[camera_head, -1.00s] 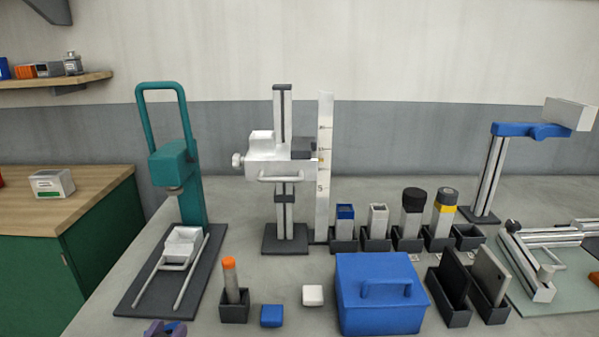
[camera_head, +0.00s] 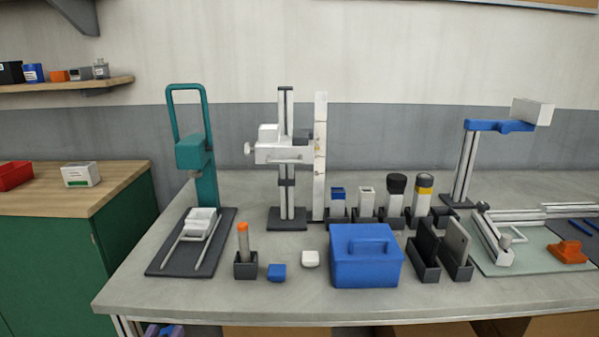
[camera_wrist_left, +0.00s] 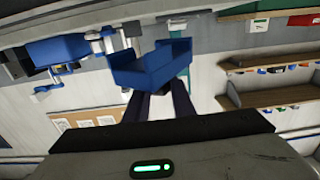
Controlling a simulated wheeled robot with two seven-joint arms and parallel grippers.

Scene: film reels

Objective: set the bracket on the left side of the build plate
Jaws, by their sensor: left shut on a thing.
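A blue angled piece with two broad flat faces, which looks like the bracket (camera_wrist_left: 150,68), is held at the fingertips of my left gripper (camera_wrist_left: 160,100) in the left wrist view. The dark fingers are shut on it. In the head view only a small purple-blue part of my left gripper (camera_head: 164,330) shows at the bottom left edge, below the table's front edge. I cannot make out a build plate in either view. My right gripper is not in view.
A grey table (camera_head: 150,292) carries a teal press (camera_head: 205,170), a white column stand (camera_head: 287,150), a blue lidded box (camera_head: 366,262) and several small holders. A pale mat (camera_head: 520,262) lies at the right. A wooden-topped green cabinet (camera_head: 125,225) stands at the left.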

